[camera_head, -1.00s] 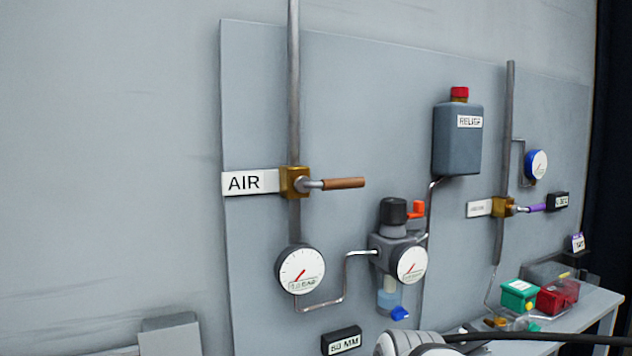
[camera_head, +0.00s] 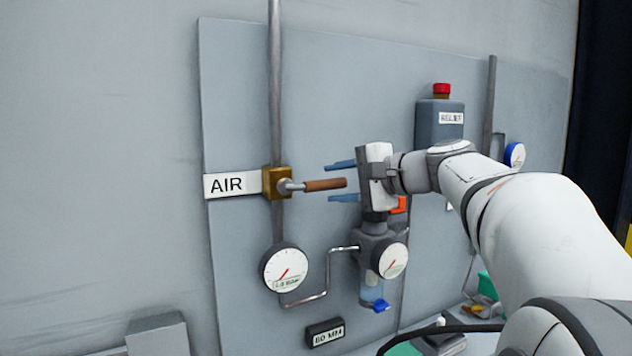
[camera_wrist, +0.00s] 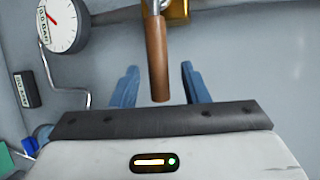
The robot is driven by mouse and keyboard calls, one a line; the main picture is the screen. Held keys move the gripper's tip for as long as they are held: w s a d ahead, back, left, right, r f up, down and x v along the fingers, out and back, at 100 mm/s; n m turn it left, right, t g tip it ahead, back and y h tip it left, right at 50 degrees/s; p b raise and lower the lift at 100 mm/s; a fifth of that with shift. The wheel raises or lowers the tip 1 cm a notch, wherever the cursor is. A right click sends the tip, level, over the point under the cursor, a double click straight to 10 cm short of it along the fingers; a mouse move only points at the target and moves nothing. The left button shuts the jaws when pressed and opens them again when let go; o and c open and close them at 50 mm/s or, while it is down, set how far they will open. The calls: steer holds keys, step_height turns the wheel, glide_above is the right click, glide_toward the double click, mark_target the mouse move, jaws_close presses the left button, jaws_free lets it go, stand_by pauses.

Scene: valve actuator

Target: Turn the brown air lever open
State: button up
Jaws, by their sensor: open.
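The brown air lever (camera_head: 325,184) points right, level, from its brass valve body (camera_head: 276,183) on the vertical pipe beside the AIR label (camera_head: 230,185). My gripper (camera_head: 342,181) is open, with one blue finger above and one below the lever's free end in the head view. In the wrist view the lever (camera_wrist: 157,60) reaches down between the two blue fingers of my gripper (camera_wrist: 158,82), with a gap on each side. It does not appear gripped. The brass body (camera_wrist: 178,10) is cut off at the top there.
A round gauge (camera_head: 284,270) hangs below the valve, joined by a bent tube to a regulator (camera_head: 375,245). A grey RELIEF tank (camera_head: 438,122) is partly behind my arm. A black box with a label (camera_head: 325,332) sits lower. The wall left of the panel is clear.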

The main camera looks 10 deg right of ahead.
mark_target(323, 184)
steer(key=x, duration=0.4)
steer(key=shift+p, duration=0.3)
steer(key=shift+c, duration=0.5)
jaws_close()
